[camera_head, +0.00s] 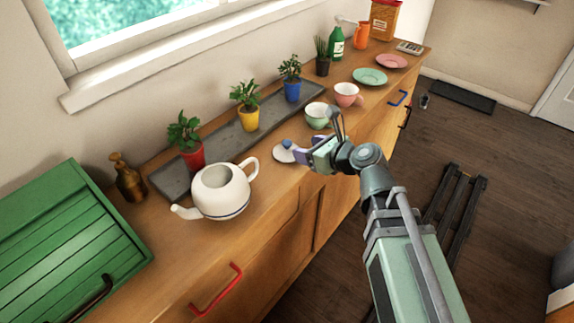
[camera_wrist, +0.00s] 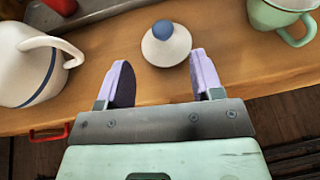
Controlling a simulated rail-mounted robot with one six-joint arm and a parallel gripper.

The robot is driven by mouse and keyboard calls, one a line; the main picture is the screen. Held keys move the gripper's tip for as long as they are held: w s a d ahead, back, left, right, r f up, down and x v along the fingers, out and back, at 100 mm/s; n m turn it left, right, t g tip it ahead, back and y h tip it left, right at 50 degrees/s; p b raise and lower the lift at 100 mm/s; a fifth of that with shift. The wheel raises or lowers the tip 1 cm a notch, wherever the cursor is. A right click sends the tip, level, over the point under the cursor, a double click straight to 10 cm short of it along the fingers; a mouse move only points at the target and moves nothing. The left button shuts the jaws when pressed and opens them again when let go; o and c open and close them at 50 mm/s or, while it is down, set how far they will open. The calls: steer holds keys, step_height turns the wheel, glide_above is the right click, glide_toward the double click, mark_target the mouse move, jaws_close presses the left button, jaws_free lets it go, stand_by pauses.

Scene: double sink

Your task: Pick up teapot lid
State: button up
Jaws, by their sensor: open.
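The teapot lid (camera_head: 284,153) is white with a blue knob and lies on the wooden counter, right of the white teapot (camera_head: 221,190). The teapot stands open at the top. My gripper (camera_head: 305,148) is at the lid's right side. In the wrist view, my gripper (camera_wrist: 159,72) is open, with its two lilac fingers apart and nothing held between them. The lid (camera_wrist: 166,47) lies just beyond the fingertips, roughly centred between them. The teapot (camera_wrist: 35,65) shows at the left there, with its handle towards the lid.
A green cup (camera_head: 316,117) and a pink cup (camera_head: 346,94) stand behind the lid. Potted plants stand on a grey tray (camera_head: 222,146) along the wall. A green bread box (camera_head: 70,240) is at the left. The counter's front edge runs close to my gripper.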

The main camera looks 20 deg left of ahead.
mark_target(289, 143)
steer(key=b+x, duration=0.2)
steer(key=x, duration=0.3)
steer(key=shift+w+a+f, duration=0.15)
steer(key=shift+w+f, duration=0.1)
steer(key=shift+w, duration=0.1)
steer(key=b+x, duration=0.2)
steer(key=x, duration=0.3)
steer(key=shift+a, duration=0.15)
steer(key=shift+s, duration=0.1)
steer(key=c, duration=1)
steer(key=shift+r, duration=0.15)
